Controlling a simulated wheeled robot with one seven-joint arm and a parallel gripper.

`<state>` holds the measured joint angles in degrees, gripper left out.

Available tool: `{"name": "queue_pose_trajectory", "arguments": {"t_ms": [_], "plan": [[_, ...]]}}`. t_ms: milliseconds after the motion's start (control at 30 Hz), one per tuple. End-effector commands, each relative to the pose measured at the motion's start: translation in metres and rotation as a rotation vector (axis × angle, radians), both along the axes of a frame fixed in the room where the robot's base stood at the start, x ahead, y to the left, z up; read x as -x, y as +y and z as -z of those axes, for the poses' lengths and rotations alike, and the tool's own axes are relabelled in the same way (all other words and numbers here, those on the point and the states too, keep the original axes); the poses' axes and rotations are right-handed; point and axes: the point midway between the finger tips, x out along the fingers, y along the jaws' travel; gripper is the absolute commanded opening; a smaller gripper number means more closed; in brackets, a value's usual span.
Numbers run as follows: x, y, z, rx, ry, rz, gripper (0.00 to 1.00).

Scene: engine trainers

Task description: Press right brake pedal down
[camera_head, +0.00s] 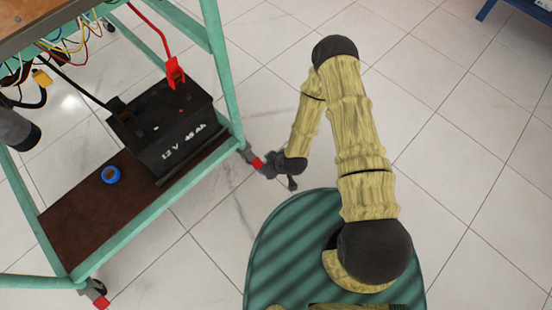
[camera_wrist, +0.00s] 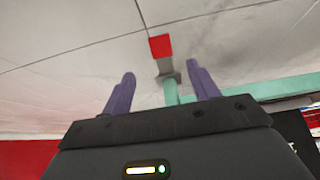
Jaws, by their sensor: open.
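The right brake pedal (camera_head: 257,163) is a small red tab on the caster at the right corner of the green cart frame. It also shows in the wrist view as a red block (camera_wrist: 160,45) on a grey arm, above and between the fingertips. My gripper (camera_head: 270,168) is close beside this pedal in the head view; in the wrist view its two purple fingers (camera_wrist: 161,73) are spread apart with nothing held. I cannot tell whether the fingers touch the pedal, or whether the pedal is up or down. Part of the caster is hidden.
The green cart (camera_head: 147,228) carries a black 12 V battery (camera_head: 168,125) and a blue tape roll (camera_head: 110,174) on its brown shelf. Another red pedal (camera_head: 101,302) is at the cart's front-left caster. Tiled floor to the right is clear.

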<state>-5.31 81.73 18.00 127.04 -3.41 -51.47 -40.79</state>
Motion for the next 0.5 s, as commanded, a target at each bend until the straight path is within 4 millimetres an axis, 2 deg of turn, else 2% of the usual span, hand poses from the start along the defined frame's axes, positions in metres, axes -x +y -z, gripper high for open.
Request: {"name": "queue_pose_trajectory", "arguments": {"t_ms": [33,200,333,500], "plan": [[0.004,-0.004,-0.015,0.000,0.001,-0.001,0.60],[0.015,-0.017,-0.042,0.001,0.001,0.000,0.60],[0.021,-0.023,-0.054,0.000,0.001,0.001,0.60],[0.024,-0.026,-0.058,0.000,0.001,0.001,0.60]]}}
